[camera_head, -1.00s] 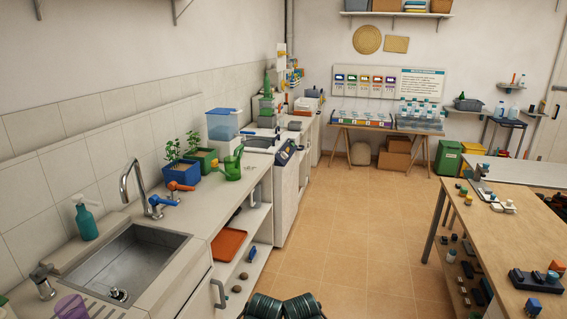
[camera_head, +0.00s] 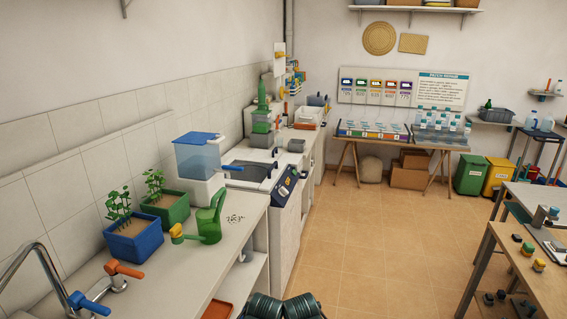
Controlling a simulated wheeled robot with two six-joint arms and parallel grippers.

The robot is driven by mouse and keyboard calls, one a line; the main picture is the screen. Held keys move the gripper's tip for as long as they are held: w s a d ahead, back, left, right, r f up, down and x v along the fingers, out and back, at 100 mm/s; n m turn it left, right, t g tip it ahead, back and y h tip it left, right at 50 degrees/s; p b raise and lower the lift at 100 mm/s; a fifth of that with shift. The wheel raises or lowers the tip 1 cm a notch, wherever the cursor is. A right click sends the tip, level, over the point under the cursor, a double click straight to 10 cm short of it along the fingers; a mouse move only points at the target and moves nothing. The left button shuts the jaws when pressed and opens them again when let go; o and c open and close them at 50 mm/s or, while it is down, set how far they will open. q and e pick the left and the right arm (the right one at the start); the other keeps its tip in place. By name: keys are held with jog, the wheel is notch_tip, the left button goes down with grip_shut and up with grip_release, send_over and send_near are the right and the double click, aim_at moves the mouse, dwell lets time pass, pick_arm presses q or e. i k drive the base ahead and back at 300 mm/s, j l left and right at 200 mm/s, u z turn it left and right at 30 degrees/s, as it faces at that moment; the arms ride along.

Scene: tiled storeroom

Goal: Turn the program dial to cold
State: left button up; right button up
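A white top-opening machine (camera_head: 284,222) stands at the far end of the left counter. Its sloped dark blue control panel (camera_head: 287,183) faces the aisle, ahead of me and left of the middle. The program dial and its marks are too small to make out on the panel. I cannot tell where the dial points. Neither of my grippers shows; only dark ribbed parts of my own body show at the bottom edge.
The counter (camera_head: 185,262) runs along the left wall with a green watering can (camera_head: 208,222), two planters and a blue-lidded water tank (camera_head: 199,157). A wooden table (camera_head: 530,285) stands at the right. The tiled aisle (camera_head: 365,255) between them is clear.

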aim_at(282, 191)
jog(key=i, duration=0.45)
jog(key=i+l+u, duration=0.1)
jog(key=i+l, duration=1.5)
jog(key=i+l+u, duration=0.15)
jog(key=i+l, duration=0.65)
jog(key=l, duration=0.1)
